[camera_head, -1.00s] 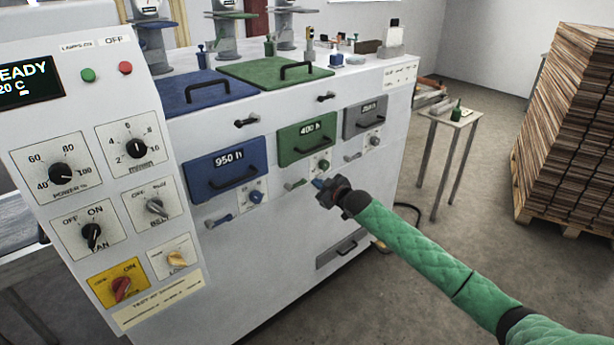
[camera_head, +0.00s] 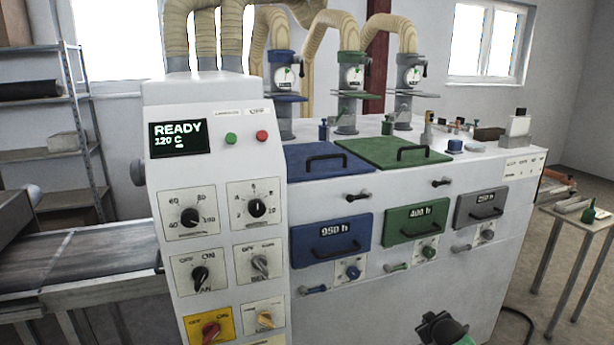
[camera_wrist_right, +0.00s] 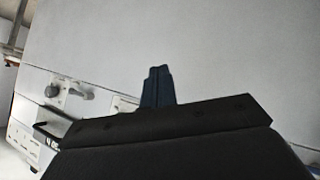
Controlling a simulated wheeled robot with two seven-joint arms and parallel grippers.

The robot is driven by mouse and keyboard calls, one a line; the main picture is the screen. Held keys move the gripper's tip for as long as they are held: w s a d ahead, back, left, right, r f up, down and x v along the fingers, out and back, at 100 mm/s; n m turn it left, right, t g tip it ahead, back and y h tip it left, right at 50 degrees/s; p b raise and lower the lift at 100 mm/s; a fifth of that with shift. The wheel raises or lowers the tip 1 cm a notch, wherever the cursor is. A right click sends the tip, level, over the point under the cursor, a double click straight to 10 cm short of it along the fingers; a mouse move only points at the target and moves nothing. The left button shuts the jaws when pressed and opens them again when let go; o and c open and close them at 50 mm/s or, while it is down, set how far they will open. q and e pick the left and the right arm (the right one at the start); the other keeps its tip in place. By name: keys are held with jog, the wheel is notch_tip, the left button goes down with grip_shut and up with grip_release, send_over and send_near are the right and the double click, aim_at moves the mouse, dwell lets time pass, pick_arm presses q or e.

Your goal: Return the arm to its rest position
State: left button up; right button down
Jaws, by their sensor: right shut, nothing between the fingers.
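My right gripper (camera_head: 440,327) shows at the bottom of the head view, in front of the white machine's lower front panel. In the right wrist view its fingers (camera_wrist_right: 158,86) are together and hold nothing. The white machine (camera_head: 400,290) has a control panel with a display reading READY 120 C (camera_head: 178,138). Its front carries a blue 950 h drawer (camera_head: 330,252), a green 400 h drawer (camera_head: 416,236) and a grey drawer (camera_head: 478,217), all flush with the front. My left gripper is in neither view.
A small side table (camera_head: 570,222) with a green bottle (camera_head: 589,212) stands at the right. A conveyor belt (camera_head: 80,255) runs in at the left, with a metal shelf (camera_head: 38,152) behind it. Small items stand on the machine's top, including a blue pot (camera_head: 455,145).

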jog(key=s+a+f+m+g, duration=0.15)
jog(key=s+a+f, duration=0.35)
jog(key=s+f, duration=0.75)
jog(key=s+a+f+g, duration=0.3)
jog(key=s+a+f, duration=0.2)
jog(key=s+f, duration=0.75)
jog(key=s+a+f+g, duration=0.1)
jog(key=s+a+f, duration=0.2)
jog(key=s, duration=0.7)
jog(key=s+a+f+m+g+y, duration=0.1)
jog(key=s+a+f+g, duration=0.1)
jog(key=s+a+f, duration=0.2)
jog(key=s+a+f+g, duration=0.1)
jog(key=s+a+f, duration=0.3)
jog(key=s+f, duration=0.5)
jog(key=s, duration=0.8)
jog(key=shift+m+g+y, duration=0.35)
jog(key=shift+y, duration=0.05)
jog(key=shift+f, duration=0.1)
jog(key=shift+w, duration=0.1)
